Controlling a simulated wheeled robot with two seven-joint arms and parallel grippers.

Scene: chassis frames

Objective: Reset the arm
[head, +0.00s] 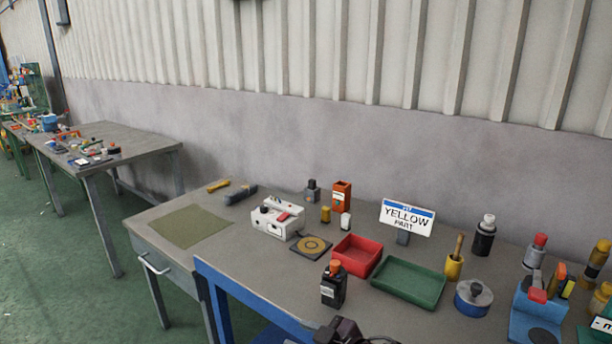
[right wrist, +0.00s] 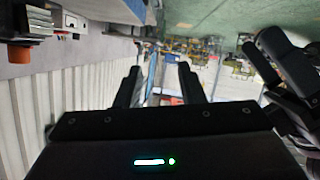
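My right gripper shows in the right wrist view (right wrist: 160,88). Its two dark fingers stand apart with nothing between them, and the far room shows through the gap. A dark shape at the bottom edge of the head view looks like part of my own arm, mostly cut off. Dark jointed parts at the right of the right wrist view look like my other arm. Whether its fingers are open or shut does not show. The task names no object.
The workbench (head: 245,262) holds a red tray (head: 357,256), a green tray (head: 408,284), a white device (head: 277,219), a black bottle (head: 333,287) and a "YELLOW PART" sign (head: 407,217). Its right side is crowded. A green mat (head: 190,225) lies bare. A wall stands behind.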

